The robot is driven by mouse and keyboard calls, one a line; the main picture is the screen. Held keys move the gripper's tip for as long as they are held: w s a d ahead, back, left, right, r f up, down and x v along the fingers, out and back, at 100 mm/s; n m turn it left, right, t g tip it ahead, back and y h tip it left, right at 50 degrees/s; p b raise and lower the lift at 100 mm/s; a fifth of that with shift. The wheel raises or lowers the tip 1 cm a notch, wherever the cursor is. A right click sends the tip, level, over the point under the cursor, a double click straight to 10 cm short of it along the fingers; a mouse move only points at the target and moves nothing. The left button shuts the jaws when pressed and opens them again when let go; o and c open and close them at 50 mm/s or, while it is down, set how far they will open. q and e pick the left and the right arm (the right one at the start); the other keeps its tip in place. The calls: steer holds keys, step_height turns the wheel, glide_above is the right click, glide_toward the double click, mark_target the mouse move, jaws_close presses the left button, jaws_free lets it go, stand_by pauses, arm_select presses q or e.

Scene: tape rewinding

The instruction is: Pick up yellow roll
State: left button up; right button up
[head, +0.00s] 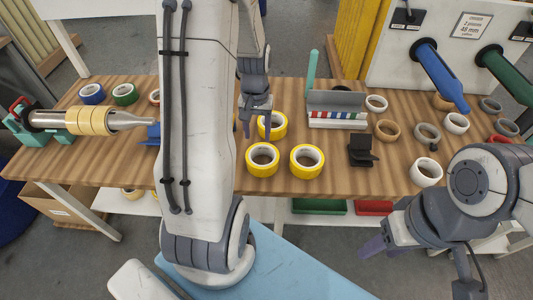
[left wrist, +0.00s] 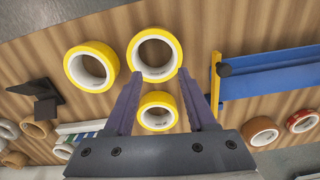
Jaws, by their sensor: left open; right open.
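Three yellow tape rolls lie flat on the wooden table: front left (head: 250,170), front right (head: 294,172) and one behind (head: 279,132). My left gripper (head: 257,128) is open and empty over the rear roll, pointing down. In the left wrist view, the rear roll (left wrist: 157,126) shows between the open fingers (left wrist: 160,75), with the other two rolls (left wrist: 72,77) (left wrist: 136,68) beyond the fingertips. I cannot tell how high the fingers are above it. My right gripper (head: 378,247) is open and empty, off the table's front edge at lower right.
A blue tape holder (left wrist: 270,75) stands left of the rolls in the head view. A black block (head: 361,151) and a grey box with coloured strips (head: 336,102) stand to the right. Loose white, brown and grey rolls are further right. Bare wood lies around the yellow rolls.

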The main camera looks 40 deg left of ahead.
mark_target(248, 154)
arm_select(q)
steer(key=a, duration=0.1)
steer(key=a+f, duration=0.1)
steer(key=a+n, duration=0.1)
steer(key=shift+s+f, duration=0.35)
steer(key=shift+s, duration=0.05)
step_height(248, 154, down, 4)
steer(key=shift+r, duration=0.1)
steer(key=shift+s+a+f+p, duration=0.1)
steer(key=shift+f+p, duration=0.5)
steer(key=shift+f, duration=2.5)
jaws_close()
